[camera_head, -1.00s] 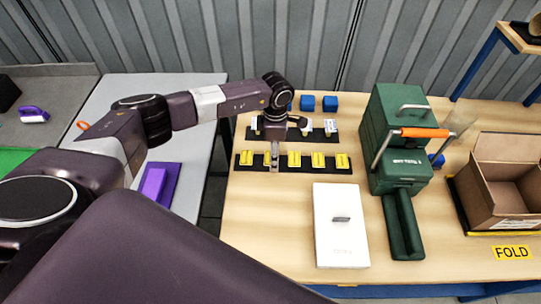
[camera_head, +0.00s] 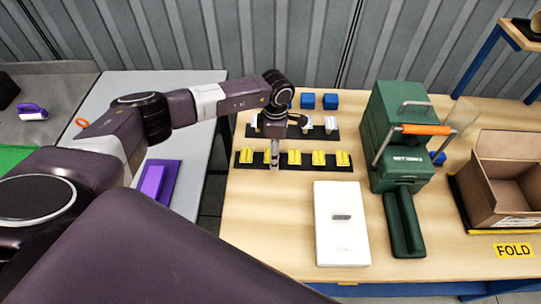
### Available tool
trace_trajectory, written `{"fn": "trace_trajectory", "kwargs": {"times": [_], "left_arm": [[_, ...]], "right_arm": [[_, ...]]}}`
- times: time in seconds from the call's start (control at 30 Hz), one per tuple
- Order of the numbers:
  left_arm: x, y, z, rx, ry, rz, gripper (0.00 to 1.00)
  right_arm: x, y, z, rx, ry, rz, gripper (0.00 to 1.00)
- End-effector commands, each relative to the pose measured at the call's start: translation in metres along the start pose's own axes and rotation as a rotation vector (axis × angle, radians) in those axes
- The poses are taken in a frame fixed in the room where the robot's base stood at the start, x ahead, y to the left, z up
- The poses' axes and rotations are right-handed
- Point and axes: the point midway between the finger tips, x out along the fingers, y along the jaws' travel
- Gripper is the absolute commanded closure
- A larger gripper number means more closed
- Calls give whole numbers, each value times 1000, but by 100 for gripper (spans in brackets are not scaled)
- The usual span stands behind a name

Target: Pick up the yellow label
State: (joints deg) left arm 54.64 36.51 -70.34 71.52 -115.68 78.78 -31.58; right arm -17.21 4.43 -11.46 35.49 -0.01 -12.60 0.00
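Several yellow labels (camera_head: 294,158) stand in a row on a black strip (camera_head: 328,166) on the wooden table. One label (camera_head: 246,156) is at the left end of the row and another (camera_head: 342,158) at the right end. My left gripper (camera_head: 274,163) points down into the row, over the second place from the left. It largely hides what is there. The fingers look close together, but whether they are shut on a label is too small to tell. My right gripper is not in view.
A second black strip (camera_head: 326,134) with white pieces lies behind the row, partly under my wrist. A white box (camera_head: 341,236), a green machine with an orange handle (camera_head: 400,150) and an open carton (camera_head: 500,185) stand to the right. Blue cubes (camera_head: 330,101) sit at the back.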

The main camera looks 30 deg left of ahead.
Motion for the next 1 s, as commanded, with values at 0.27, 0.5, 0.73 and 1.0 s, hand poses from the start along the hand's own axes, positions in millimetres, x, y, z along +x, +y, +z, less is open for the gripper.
{"fn": "trace_trajectory", "kwargs": {"times": [0.27,0.5,0.73,1.0], "left_arm": [[0,0,0,0,0,0,56],[0,0,0,0,0,0,64],[-1,0,0,0,0,0,64],[-15,2,0,1,-2,3,64]], "right_arm": [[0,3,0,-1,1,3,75],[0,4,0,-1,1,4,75],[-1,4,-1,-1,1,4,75],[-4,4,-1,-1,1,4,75]]}}
